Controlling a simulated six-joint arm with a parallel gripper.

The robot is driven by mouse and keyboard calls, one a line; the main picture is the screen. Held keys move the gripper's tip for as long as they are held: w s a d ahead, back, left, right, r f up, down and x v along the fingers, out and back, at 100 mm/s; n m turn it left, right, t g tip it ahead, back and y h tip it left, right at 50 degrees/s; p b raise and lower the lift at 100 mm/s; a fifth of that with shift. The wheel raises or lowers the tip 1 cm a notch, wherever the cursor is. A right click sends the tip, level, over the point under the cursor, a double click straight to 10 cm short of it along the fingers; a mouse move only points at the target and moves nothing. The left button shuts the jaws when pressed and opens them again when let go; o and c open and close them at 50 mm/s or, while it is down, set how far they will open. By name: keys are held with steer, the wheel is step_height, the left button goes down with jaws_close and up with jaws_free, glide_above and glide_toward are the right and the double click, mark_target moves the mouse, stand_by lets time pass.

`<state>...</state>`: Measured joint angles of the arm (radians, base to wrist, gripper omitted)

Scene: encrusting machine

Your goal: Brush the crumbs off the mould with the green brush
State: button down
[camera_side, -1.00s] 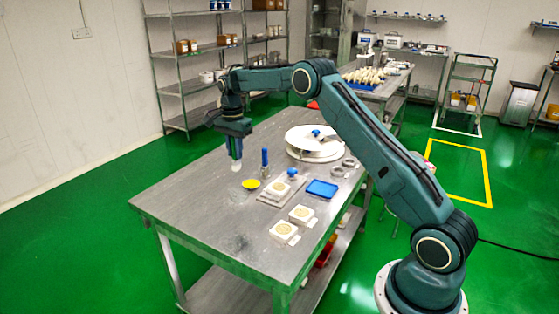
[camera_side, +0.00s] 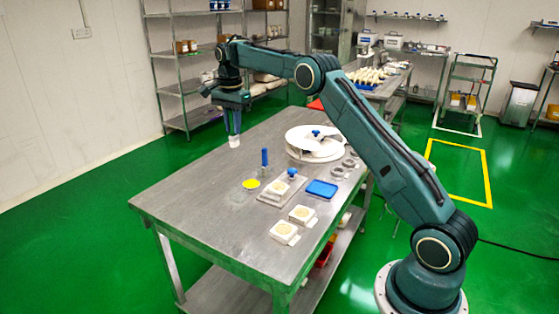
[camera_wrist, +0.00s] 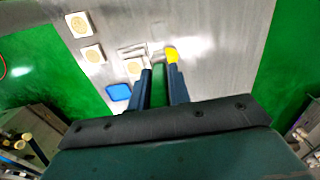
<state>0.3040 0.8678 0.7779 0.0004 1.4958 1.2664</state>
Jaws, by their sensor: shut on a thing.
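My gripper (camera_side: 233,112) is shut on the green brush and holds it over the far left part of the table, with its white bristles (camera_side: 234,141) pointing down. In the wrist view the green brush (camera_wrist: 158,86) shows between the two fingers of my gripper (camera_wrist: 160,76); its bristles are hidden there. A square cream mould (camera_side: 279,188) with a round pattern sits on a grey plate (camera_side: 268,198), to the right of and nearer than the brush. The same mould (camera_wrist: 133,67) is left of the fingers in the wrist view. Crumbs are too small to tell.
Two similar cream squares (camera_side: 301,215) (camera_side: 283,231) lie nearer the front. A yellow disc (camera_side: 251,184), an upright blue-handled tool (camera_side: 264,158), a blue-knobbed piece (camera_side: 292,173), a blue tray (camera_side: 322,189) and a white turntable (camera_side: 314,147) stand around the plate. The table's left front is bare.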

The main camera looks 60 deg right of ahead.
stand_by(0.3)
steer(key=shift+s+d+f, duration=0.45)
steer(key=shift+s+f, duration=0.05)
steer(key=s+d+f, duration=0.4)
steer(key=s+f, duration=0.3)
steer(key=s, duration=0.3)
steer(key=shift+d, duration=0.15)
steer(key=shift+s+f, duration=0.1)
steer(key=shift+f, duration=0.2)
